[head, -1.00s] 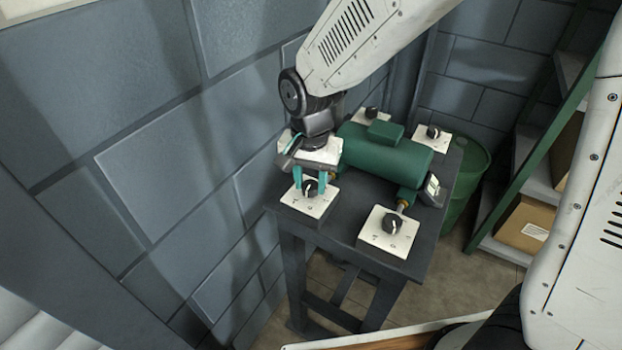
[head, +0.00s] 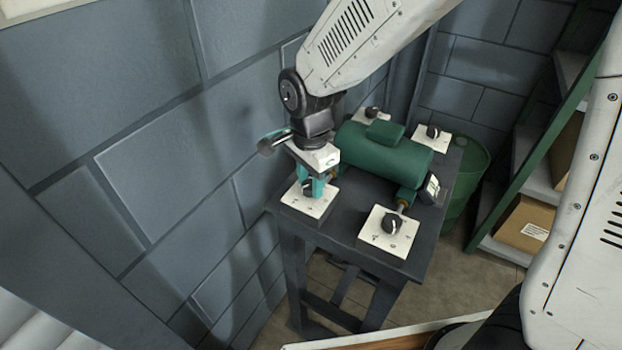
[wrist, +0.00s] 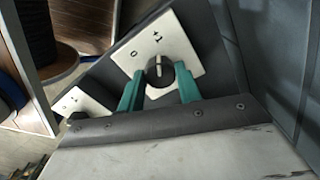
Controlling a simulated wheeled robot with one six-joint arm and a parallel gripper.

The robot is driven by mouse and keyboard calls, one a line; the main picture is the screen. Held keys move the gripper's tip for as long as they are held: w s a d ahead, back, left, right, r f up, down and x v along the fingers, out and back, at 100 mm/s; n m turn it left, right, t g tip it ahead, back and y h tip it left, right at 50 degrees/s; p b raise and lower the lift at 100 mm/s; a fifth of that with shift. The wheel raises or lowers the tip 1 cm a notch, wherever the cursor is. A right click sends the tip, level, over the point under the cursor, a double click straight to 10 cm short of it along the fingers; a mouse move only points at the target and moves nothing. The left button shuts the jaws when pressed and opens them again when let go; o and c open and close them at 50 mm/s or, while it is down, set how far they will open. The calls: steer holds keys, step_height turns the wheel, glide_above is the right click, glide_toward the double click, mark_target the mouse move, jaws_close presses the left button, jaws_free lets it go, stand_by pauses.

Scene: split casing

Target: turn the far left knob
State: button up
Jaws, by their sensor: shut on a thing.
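My gripper (head: 313,188) points down over the white square plate (head: 306,206) at the left front corner of the dark table. Its teal fingers are shut on the black knob (head: 307,191) of that plate and partly hide it in the head view. In the wrist view the knob (wrist: 158,73) sits between the fingers, its light pointer line visible, and the plate shows the marks 0 and +1. Another knob (head: 372,113), on a plate at the back left of the table, stands apart from my gripper.
A green tank (head: 385,153) lies across the middle of the table. Other knobs stand at the right front (head: 391,224) and right back (head: 433,132). A block wall (head: 170,170) is close on the left. A green barrel (head: 470,180) and shelves (head: 530,180) are to the right.

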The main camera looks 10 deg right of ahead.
mark_target(311, 185)
stand_by(0.4)
steer(key=o, duration=1)
steer(key=shift+r, duration=0.1)
step_height(311, 185, up, 8)
steer(key=shift+s+f, duration=0.1)
steer(key=shift+f, duration=0.1)
